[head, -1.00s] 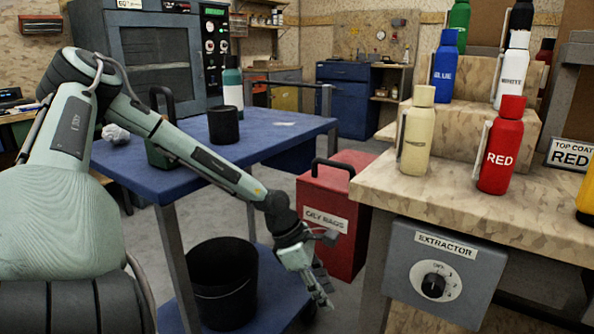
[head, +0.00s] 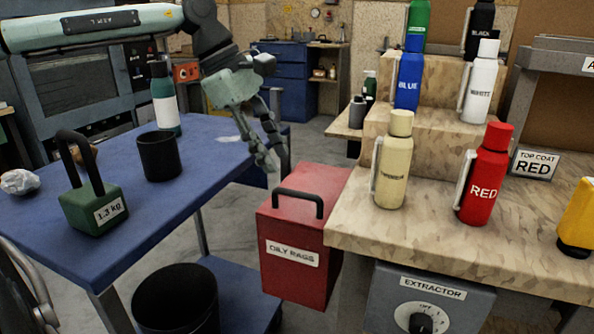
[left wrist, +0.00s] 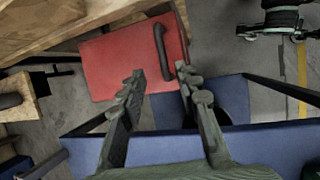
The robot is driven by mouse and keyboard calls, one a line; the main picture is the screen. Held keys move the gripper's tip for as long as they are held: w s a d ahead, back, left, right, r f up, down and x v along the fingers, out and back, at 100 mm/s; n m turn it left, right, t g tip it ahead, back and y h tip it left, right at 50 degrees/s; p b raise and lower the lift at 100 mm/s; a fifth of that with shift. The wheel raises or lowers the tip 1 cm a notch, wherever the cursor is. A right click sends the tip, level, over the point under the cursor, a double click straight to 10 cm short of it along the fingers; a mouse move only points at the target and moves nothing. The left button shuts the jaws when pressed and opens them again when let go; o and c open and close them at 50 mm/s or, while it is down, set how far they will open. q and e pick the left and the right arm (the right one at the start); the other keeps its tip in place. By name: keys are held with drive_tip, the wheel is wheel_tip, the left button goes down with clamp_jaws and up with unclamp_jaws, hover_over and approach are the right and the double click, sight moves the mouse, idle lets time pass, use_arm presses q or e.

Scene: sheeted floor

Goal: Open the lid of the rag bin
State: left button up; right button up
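The rag bin (head: 290,259) is a red box labelled OILY RAGS. It stands on the floor between the blue cart and the wooden bench. Its lid (head: 318,184) is shut and carries a black bar handle (head: 299,201). My left gripper (head: 268,163) is above and behind the bin, pointing down, apart from the handle. In the left wrist view its two fingers (left wrist: 160,82) are spread with nothing between them. The red lid (left wrist: 115,62) and the black handle (left wrist: 160,50) lie beyond the fingertips there. My right gripper is in neither view.
The blue cart (head: 215,163) on the left holds a green 1.3 kg weight (head: 94,207), a black cup (head: 158,156) and a bottle (head: 165,100). The wooden bench (head: 400,235) on the right holds several bottles, close beside the bin. A black bucket (head: 175,300) sits low at the cart.

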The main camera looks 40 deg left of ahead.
sight(287, 191)
use_arm(q)
drive_tip(key=x, duration=0.6)
drive_tip(key=shift+s+d+f, duration=0.15)
drive_tip(key=shift+f, duration=0.2)
clamp_jaws()
